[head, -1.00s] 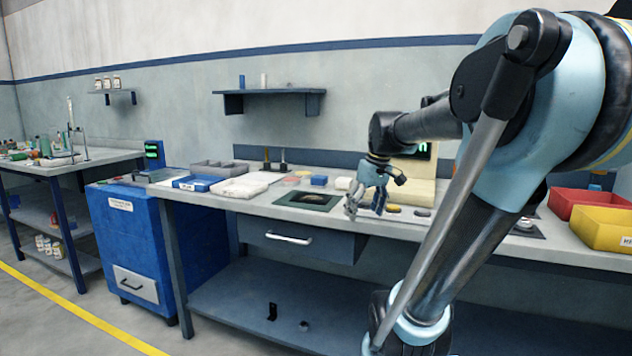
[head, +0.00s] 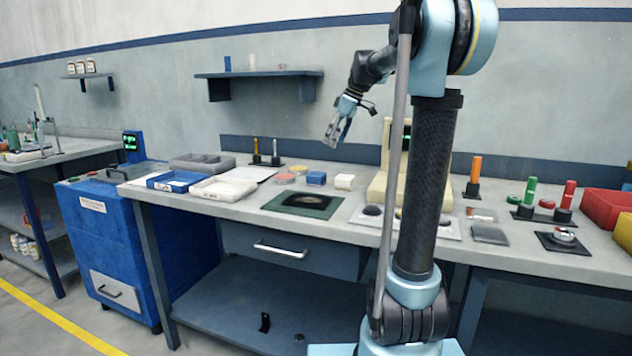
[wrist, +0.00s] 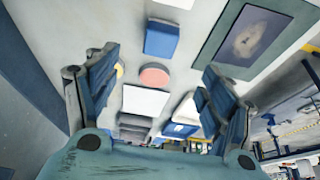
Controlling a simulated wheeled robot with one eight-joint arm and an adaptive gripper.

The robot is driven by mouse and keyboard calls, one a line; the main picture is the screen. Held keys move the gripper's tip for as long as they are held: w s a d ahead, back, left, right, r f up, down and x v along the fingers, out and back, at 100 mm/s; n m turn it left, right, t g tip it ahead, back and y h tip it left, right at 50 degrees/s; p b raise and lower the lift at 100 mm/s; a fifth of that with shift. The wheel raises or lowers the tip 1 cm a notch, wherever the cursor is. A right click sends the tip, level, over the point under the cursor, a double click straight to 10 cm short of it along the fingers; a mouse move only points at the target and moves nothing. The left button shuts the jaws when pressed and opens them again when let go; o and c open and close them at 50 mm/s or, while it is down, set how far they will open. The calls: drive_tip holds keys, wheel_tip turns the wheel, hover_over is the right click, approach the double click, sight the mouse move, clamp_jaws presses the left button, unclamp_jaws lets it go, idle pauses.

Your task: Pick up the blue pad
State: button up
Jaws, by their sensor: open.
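The blue pad (head: 316,178) is a small flat-topped block lying on the workbench, between the pink discs and a small white block. It also shows in the wrist view (wrist: 162,38), in full, above the middle of the picture. My gripper (head: 333,137) is open and empty, above the bench and apart from the pad. In the wrist view my gripper's two fingers (wrist: 158,65) stand wide apart at left and right, with the pad beyond them and roughly between them. Nothing hides the pad.
A white block (head: 344,182) stands right of the pad, and pink discs (head: 285,178) lie left. A dark green mat (head: 275,203) lies in front. Trays (head: 222,196) stand further left, and a cream device (head: 378,186) stands to the right. A wall shelf (head: 258,74) hangs behind.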

sight(319, 173)
drive_tip(key=x, duration=1.6)
drive_tip(key=shift+a+r, duration=0.1)
drive_tip(key=shift+a, duration=0.15)
drive_tip(key=shift+c, duration=0.2)
drive_tip(key=c, duration=1.1)
